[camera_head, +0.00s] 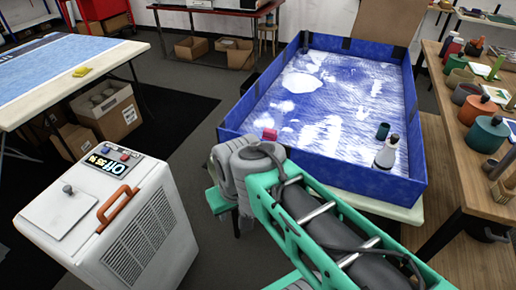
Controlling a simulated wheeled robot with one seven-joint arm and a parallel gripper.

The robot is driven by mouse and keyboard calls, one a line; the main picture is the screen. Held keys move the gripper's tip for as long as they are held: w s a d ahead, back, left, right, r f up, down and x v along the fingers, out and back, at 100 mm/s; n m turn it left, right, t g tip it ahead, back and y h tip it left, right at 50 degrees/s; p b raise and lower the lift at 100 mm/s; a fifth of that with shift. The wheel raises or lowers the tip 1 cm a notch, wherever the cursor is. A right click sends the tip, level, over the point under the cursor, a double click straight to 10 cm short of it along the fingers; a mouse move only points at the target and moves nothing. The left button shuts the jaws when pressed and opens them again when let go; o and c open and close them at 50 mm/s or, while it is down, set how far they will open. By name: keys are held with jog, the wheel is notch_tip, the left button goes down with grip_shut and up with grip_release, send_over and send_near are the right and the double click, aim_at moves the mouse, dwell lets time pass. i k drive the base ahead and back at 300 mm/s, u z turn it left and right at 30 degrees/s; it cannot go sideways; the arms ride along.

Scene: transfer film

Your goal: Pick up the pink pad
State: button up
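A small pink pad (269,134) lies inside the blue-walled tray (320,165), at its near left corner. It is just above the end of my arm in the picture. My green and grey arm reaches up from the lower right, and its grey wrist joint is in front of the tray's near left corner. I cannot make out my gripper's fingers; they are hidden behind the wrist or out of sight. Nothing visible touches the pad.
A white machine (120,220) with an orange handle stands at left. A blue-topped table (50,65) holds a yellow item (82,71). A wooden bench (452,150) with jars stands at right.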

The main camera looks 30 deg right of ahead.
aim_at(269, 134)
jog(key=z, duration=0.3)
jog(key=i, duration=0.95)
jog(key=u, duration=0.35)
